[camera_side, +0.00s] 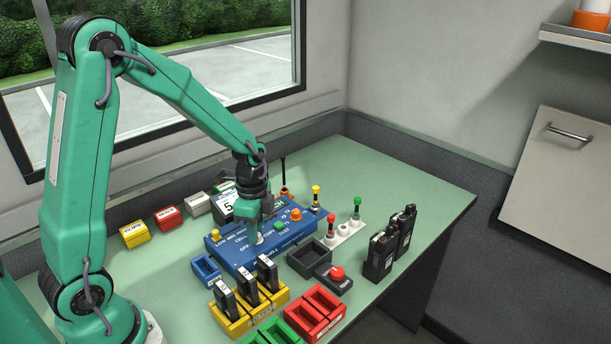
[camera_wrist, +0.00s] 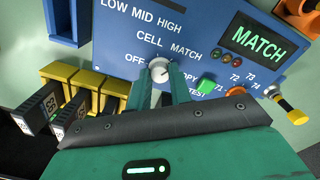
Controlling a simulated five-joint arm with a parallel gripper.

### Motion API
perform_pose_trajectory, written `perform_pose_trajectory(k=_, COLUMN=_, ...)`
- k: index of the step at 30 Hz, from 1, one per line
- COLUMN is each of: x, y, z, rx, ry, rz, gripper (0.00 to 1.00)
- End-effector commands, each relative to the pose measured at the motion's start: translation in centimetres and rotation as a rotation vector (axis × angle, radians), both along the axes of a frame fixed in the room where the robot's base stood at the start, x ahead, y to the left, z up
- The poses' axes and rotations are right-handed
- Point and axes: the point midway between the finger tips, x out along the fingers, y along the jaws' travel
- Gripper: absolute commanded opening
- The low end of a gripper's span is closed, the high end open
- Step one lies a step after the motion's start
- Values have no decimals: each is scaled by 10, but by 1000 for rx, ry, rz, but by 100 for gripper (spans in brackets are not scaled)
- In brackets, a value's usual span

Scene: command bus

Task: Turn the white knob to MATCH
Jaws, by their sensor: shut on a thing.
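The white knob (camera_wrist: 159,68) sits on the blue panel (camera_wrist: 207,25) among the labels OFF, CELL, MATCH, COPY and TEST. My gripper (camera_wrist: 161,78) is shut on the knob, one green finger on each side. The knob's pointer mark is too small to read surely. The panel's display (camera_wrist: 257,41) reads MATCH in green. In the side view my gripper (camera_side: 258,236) reaches down onto the blue panel (camera_side: 243,261), and the knob is mostly hidden there.
A green button (camera_wrist: 206,84) and an orange button (camera_wrist: 236,91) lie right of the knob. A yellow rack (camera_side: 243,317) with black batteries stands in front. Red trays (camera_side: 316,312) and radios (camera_side: 380,254) stand to the right. The table's right end is clear.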

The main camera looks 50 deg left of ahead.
Motion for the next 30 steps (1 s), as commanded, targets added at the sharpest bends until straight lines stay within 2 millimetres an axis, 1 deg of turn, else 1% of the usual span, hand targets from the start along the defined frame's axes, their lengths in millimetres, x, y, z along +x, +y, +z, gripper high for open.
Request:
perform_pose_trajectory(k=5, x=0, y=1, z=-1, rx=1, ry=-1, rz=4, gripper=0)
perform_pose_trajectory(k=6, x=0, y=1, z=-1, rx=0, ry=-1, rz=4, gripper=26)
perform_pose_trajectory(k=8, x=0, y=1, z=0, rx=0, ry=-1, rz=4, gripper=38)
perform_pose_trajectory(k=9, x=0, y=1, z=0, rx=0, ry=-1, rz=3, gripper=42)
perform_pose_trajectory(k=17, x=0, y=0, z=0, rx=0, ry=-1, rz=2, gripper=42)
perform_pose_trajectory(k=22, x=1, y=0, z=5, rx=0, ry=-2, rz=2, gripper=42)
perform_pose_trajectory(k=26, x=2, y=0, z=14, rx=1, ry=-4, rz=2, gripper=42)
perform_pose_trajectory(k=30, x=2, y=0, z=30, rx=1, ry=-5, rz=2, gripper=42)
